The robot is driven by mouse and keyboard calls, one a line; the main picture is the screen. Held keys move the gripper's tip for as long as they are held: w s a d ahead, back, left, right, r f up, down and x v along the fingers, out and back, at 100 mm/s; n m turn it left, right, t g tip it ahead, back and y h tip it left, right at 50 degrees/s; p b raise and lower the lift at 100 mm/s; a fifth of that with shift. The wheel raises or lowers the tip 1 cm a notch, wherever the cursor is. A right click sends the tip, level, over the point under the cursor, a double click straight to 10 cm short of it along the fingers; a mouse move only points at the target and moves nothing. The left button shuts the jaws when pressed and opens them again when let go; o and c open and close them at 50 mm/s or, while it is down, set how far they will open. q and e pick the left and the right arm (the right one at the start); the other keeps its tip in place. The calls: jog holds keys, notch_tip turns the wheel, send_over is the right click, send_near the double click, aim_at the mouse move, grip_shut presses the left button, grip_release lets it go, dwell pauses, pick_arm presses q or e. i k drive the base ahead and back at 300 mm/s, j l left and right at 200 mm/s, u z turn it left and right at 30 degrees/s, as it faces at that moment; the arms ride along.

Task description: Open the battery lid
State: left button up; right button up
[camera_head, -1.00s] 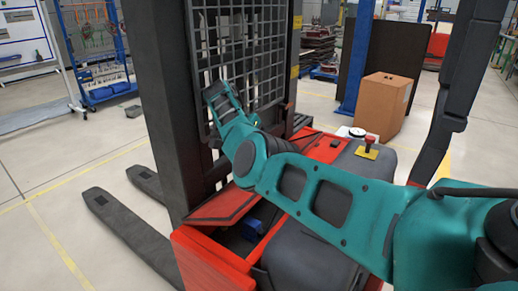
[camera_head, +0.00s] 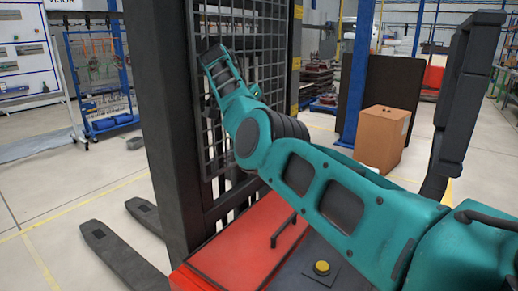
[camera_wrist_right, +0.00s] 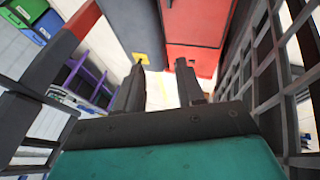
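A flat red lid panel (camera_head: 245,245) lies on the forklift body in the head view, with a thin black handle (camera_head: 285,230) standing on it. A dark grey panel with a round yellow button (camera_head: 322,267) adjoins it. My right arm crosses above them, and its fingers cannot be made out in the head view. In the right wrist view my right gripper (camera_wrist_right: 160,76) has its two fingers apart with nothing between them. The red panel (camera_wrist_right: 192,57) and the yellow patch (camera_wrist_right: 140,58) show beyond the fingertips. My left gripper is not in view.
The forklift mast (camera_head: 165,110) and its mesh guard (camera_head: 270,70) stand close to my right arm. Two forks (camera_head: 115,250) reach out at the lower left. A cardboard box (camera_head: 382,138) stands behind. The floor at the left is open.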

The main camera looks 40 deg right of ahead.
aim_at(245, 254)
jog(key=k+j, duration=0.8)
jog(key=j, duration=0.1)
